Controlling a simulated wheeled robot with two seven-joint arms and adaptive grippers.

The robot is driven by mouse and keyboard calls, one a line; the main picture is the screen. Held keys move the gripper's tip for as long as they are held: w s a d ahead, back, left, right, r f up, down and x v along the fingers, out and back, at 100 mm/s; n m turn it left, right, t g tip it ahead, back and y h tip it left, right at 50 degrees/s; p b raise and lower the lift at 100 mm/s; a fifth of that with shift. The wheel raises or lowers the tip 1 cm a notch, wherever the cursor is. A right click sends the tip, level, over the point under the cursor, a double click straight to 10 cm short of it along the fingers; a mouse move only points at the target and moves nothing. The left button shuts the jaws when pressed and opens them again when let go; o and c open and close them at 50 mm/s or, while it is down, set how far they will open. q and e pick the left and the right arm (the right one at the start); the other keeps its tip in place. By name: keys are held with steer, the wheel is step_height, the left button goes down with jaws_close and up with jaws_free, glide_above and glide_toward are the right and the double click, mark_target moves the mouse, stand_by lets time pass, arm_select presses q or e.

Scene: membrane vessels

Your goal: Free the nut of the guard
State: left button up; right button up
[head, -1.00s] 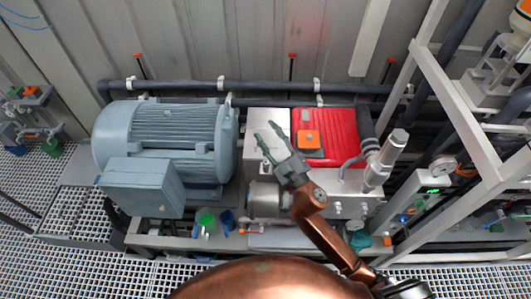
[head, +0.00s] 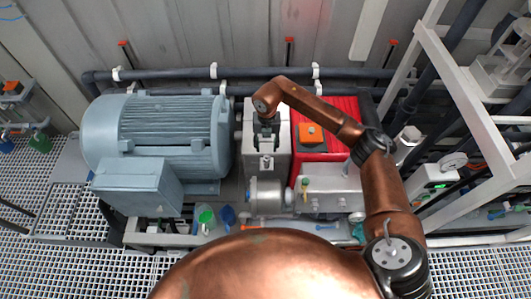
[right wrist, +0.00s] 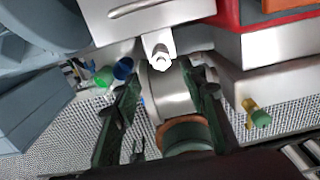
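The guard is a silver box-shaped cover (head: 280,147) between the blue-grey motor and the red housing. It also fills the top of the right wrist view (right wrist: 150,20). A hex nut (right wrist: 160,61) sits on a small tab at the guard's lower edge; in the head view the tab area (head: 266,161) shows small. My right gripper (head: 267,132) points down over the guard. In the right wrist view its two green fingers (right wrist: 167,80) are spread, with the nut in the gap between their tips and nothing gripped. My left gripper is not in view.
The motor (head: 170,130) stands left of the guard and the red housing (head: 340,105), with an orange box (head: 310,134), right of it. A silver cylinder (head: 266,196) lies just in front.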

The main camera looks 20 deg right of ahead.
mark_target(267, 157)
step_height(267, 157, down, 8)
steer(key=shift+r, duration=0.25)
steer(key=shift+c, duration=0.4)
jaws_close()
